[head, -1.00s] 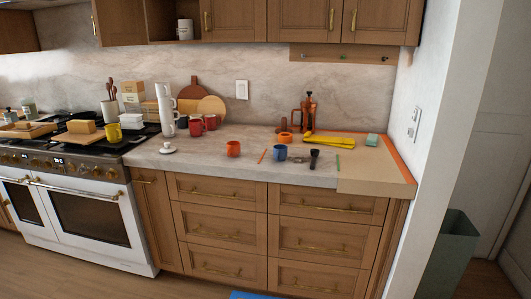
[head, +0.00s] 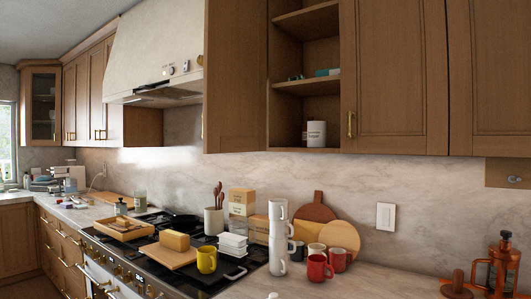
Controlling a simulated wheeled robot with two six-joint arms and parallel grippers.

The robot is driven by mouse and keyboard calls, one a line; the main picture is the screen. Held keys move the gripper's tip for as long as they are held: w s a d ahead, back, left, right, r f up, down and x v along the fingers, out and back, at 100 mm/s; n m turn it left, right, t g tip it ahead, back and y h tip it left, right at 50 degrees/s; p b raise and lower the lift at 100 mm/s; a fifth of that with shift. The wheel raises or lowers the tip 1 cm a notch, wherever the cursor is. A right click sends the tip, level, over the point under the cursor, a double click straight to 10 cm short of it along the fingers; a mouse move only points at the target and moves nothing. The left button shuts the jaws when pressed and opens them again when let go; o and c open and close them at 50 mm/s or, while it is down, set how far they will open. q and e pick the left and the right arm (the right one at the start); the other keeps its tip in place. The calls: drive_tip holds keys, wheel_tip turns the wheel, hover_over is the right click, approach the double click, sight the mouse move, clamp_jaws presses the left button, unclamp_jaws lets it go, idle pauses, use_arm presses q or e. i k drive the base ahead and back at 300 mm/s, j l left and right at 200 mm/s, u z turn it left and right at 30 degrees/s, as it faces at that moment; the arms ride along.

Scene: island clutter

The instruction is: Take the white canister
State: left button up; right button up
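A white canister (head: 316,134) with small dark lettering stands upright on the bottom level of the open shelf (head: 290,149) in the upper wall cabinet, right of centre in the head view. Nothing hides its front. A darker object stands just left of it, partly in shadow. Neither of my grippers is in view.
Closed cabinet doors (head: 393,75) flank the open shelf. Below are a stack of white mugs (head: 278,238), red mugs (head: 318,268), round boards (head: 340,236) and a cooktop carrying a yellow mug (head: 206,260). A copper press (head: 503,265) stands at right.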

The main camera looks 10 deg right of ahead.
sight(317, 131)
drive_tip(key=i+j+z, duration=0.2)
drive_tip(key=i, duration=0.2)
drive_tip(key=i+j+z, duration=0.2)
drive_tip(key=i, duration=0.15)
drive_tip(key=i+j+z, duration=0.15)
drive_tip(key=i, duration=0.25)
